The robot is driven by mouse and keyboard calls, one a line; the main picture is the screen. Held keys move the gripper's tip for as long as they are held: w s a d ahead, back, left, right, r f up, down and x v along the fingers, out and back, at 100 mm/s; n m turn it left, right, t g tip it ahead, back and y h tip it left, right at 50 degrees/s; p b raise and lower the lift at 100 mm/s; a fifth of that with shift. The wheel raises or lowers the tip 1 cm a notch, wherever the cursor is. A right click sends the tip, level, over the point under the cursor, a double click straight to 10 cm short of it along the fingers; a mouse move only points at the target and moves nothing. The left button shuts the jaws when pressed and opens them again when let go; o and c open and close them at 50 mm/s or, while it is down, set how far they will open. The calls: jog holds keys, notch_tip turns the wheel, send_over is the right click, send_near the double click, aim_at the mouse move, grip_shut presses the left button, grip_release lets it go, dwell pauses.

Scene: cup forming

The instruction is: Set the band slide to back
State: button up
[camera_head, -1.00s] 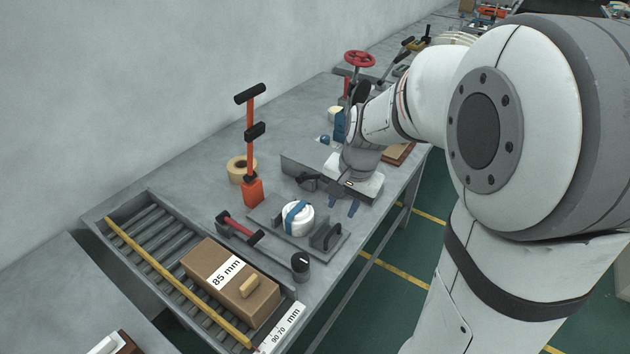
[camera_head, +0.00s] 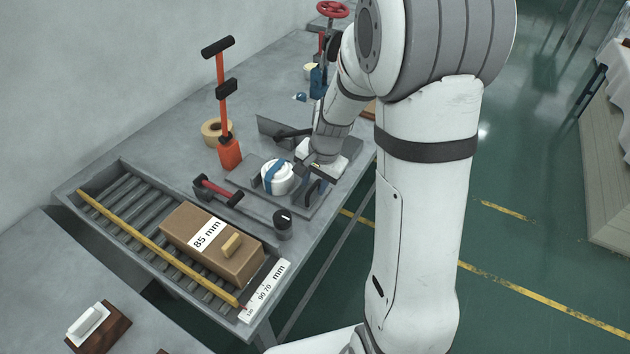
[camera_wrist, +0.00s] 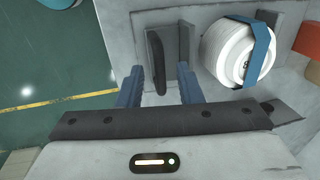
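A white round cup (camera_head: 277,178) with a blue band around it stands on a grey fixture base (camera_head: 258,205). In the wrist view the cup (camera_wrist: 226,54) and its blue band (camera_wrist: 260,48) are at the upper right. A dark upright handle (camera_wrist: 156,55) with a grey plate (camera_wrist: 187,38) beside it appears to be the band slide. My gripper (camera_wrist: 159,84) is open, its blue fingers apart on either side of the handle's near end. Whether a finger touches it cannot be told. In the head view my gripper is over the fixture's right side and partly hides the slide.
A red-handled lever (camera_head: 217,190) and a dark knob (camera_head: 283,223) flank the fixture. An orange upright tool (camera_head: 229,152) and a tape roll (camera_head: 215,130) stand behind. A cardboard box (camera_head: 212,243) sits on the roller tray. The bench edge is close on the right.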

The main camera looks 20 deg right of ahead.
jog(key=shift+c, duration=0.4)
grip_shut()
jog(key=shift+s+d+b, duration=0.3)
jog(key=shift+s+d, duration=0.25)
jog(key=shift+o, duration=0.4)
grip_release()
notch_tip(320, 180, up, 8)
jog(key=s+d, duration=0.1)
jog(key=shift+f, duration=0.15)
